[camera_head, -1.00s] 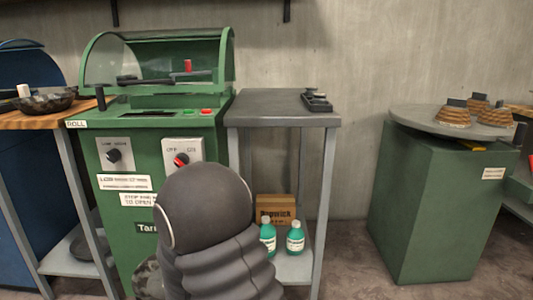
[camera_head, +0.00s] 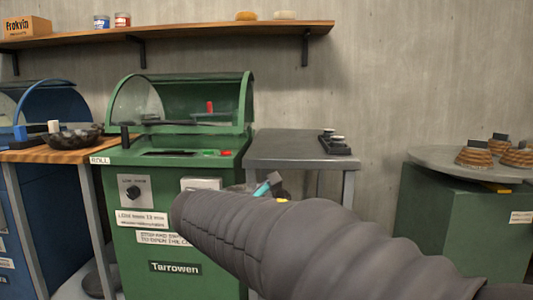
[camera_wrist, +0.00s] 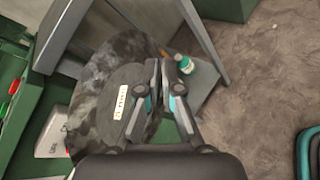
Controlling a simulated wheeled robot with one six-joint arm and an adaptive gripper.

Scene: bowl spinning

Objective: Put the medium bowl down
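The medium bowl (camera_wrist: 108,70), dark and mottled grey, is in my gripper in the wrist view. It has a smooth dark round patch with a small white label. My gripper (camera_wrist: 160,68) has its two fingers close together at the bowl's right edge, and they appear to pinch its rim. In the head view, only a small teal and grey part of my gripper (camera_head: 268,186) shows above my arm, in front of the grey side table (camera_head: 295,148). The held bowl is hidden there. The wrist view shows the bowl beside the table's frame, above the floor.
A green machine (camera_head: 180,235) with a raised clear cover stands left of the table. Another dark bowl (camera_head: 72,140) sits on a wooden bench (camera_head: 40,156). The grey tabletop is mostly clear, with a small black item (camera_head: 334,144) at its right. A green stand (camera_head: 450,215) is farther right.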

